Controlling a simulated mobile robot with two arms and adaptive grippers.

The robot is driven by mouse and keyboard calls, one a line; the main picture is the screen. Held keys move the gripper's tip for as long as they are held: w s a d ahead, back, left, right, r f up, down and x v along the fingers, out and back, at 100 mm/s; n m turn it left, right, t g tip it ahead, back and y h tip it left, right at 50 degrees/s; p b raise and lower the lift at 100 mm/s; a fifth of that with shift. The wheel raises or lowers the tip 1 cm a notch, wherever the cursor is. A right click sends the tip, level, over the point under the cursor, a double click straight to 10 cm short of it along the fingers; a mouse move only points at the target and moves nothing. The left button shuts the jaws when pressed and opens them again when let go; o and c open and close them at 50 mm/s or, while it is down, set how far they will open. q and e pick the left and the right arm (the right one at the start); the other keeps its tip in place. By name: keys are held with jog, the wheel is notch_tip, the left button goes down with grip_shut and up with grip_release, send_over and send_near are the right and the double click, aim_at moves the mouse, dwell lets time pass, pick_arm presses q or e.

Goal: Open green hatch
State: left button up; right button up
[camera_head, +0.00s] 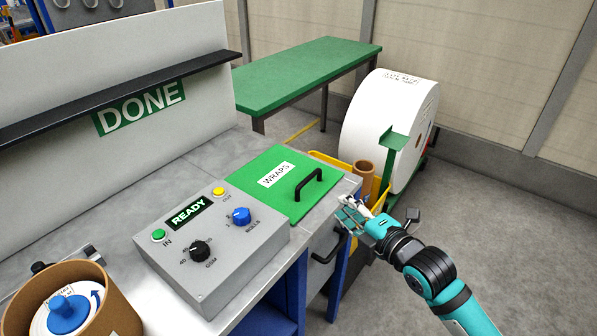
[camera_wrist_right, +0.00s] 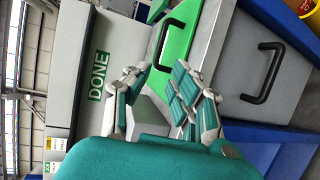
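The green hatch (camera_head: 260,201), labelled WRAPS, lies flat and closed in the bench top. Its black bar handle (camera_head: 308,183) stands up near the hatch's right side. In the right wrist view the handle (camera_wrist_right: 167,43) and the green hatch (camera_wrist_right: 181,50) show beyond the fingers. My right gripper (camera_head: 350,208) is at the bench's right edge, to the right of the handle and apart from it. The right wrist view shows its fingers (camera_wrist_right: 158,74) spread with nothing between them. My left gripper is not in view.
A grey control box (camera_head: 213,243) with knobs and a READY display stands left of the hatch. A drawer with a black handle (camera_head: 331,247) is below the bench edge. A yellow bin (camera_head: 381,199) and a large white roll (camera_head: 389,128) stand behind the right gripper.

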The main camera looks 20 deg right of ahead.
send_near(310, 179)
jog(key=p+x, duration=0.1)
jog(key=x, duration=0.8)
jog(key=shift+w+a+f, duration=0.1)
jog(key=shift+w+f, duration=0.05)
jog(key=shift+w, duration=0.2)
jog(key=shift+w+a+f, duration=0.1)
jog(key=shift+w+f, duration=0.05)
jog(key=shift+w, duration=0.3)
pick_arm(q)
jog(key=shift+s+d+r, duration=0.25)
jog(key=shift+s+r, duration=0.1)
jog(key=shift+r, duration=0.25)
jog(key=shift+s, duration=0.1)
pick_arm(e)
grip_shut()
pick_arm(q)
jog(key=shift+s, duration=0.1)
